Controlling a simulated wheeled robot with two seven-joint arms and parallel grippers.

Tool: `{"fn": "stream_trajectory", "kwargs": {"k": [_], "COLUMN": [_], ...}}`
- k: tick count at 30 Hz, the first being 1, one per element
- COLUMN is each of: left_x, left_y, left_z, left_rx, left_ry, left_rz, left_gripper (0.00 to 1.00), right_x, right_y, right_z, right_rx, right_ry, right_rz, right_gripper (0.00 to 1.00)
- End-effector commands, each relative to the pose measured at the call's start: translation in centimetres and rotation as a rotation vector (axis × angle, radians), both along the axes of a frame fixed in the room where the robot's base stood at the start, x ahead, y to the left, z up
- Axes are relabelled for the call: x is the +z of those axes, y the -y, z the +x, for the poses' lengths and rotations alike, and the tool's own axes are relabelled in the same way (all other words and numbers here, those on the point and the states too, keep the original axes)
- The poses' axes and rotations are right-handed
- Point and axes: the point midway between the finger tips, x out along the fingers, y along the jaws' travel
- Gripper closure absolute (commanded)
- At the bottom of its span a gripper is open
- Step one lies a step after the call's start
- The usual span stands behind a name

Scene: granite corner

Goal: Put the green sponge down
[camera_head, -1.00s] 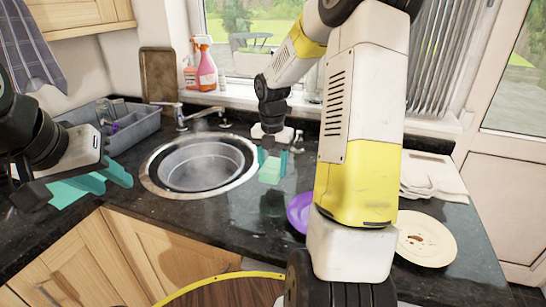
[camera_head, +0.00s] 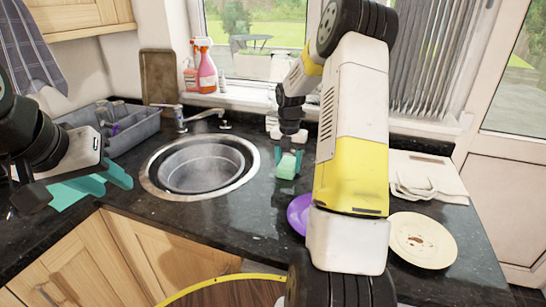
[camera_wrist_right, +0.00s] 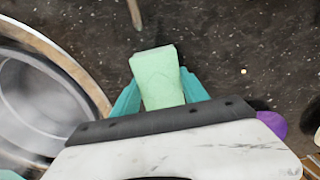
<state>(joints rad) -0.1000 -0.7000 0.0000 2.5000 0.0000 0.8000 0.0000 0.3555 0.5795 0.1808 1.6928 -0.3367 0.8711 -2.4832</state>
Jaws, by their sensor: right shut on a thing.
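The green sponge (camera_head: 287,167) is between the teal fingers of my right gripper (camera_head: 286,162), over the dark counter just right of the sink. In the right wrist view the pale green sponge (camera_wrist_right: 158,76) sticks out past the fingers of my right gripper (camera_wrist_right: 161,92), which touch it on both sides. Whether its lower end touches the counter I cannot tell. My left gripper (camera_head: 95,186) is at the left, over the counter's front edge, with its teal fingers apart and nothing between them.
The round sink (camera_head: 200,166) lies left of the sponge, with a tap (camera_head: 182,117) behind it. A purple plate (camera_head: 299,213) and a cream plate (camera_head: 422,240) lie to the right. A grey dish rack (camera_head: 135,127) stands at the left. Dark counter around the sponge is clear.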

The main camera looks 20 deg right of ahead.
Motion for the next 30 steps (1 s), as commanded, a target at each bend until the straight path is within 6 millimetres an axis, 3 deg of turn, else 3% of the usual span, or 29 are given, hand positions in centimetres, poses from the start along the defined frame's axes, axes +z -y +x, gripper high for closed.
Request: {"fn": "stream_trajectory", "kwargs": {"k": [6,7,10,22,30], "left_x": [0.0,0.0,0.0,0.0,0.0], "left_y": [0.0,0.0,0.0,0.0,0.0], "left_z": [0.0,0.0,0.0,0.0,0.0], "left_rx": [0.0,0.0,0.0,0.0,0.0], "left_ry": [0.0,0.0,0.0,0.0,0.0], "left_rz": [0.0,0.0,0.0,0.0,0.0], "left_gripper": [0.64,0.64,0.64,0.64,0.64], "right_x": [-0.3,-0.3,-0.3,0.4,5.4], "right_y": [0.0,0.0,0.0,0.0,0.0], "right_z": [0.0,0.0,0.0,0.0,0.1], "right_rx": [0.0,0.0,0.0,0.0,0.0], "right_ry": [-0.001,-0.001,-0.001,0.001,0.004], "right_rz": [0.001,0.001,0.001,0.0,-0.001], "right_gripper": [0.87,0.44,0.27,0.27,0.27]}}
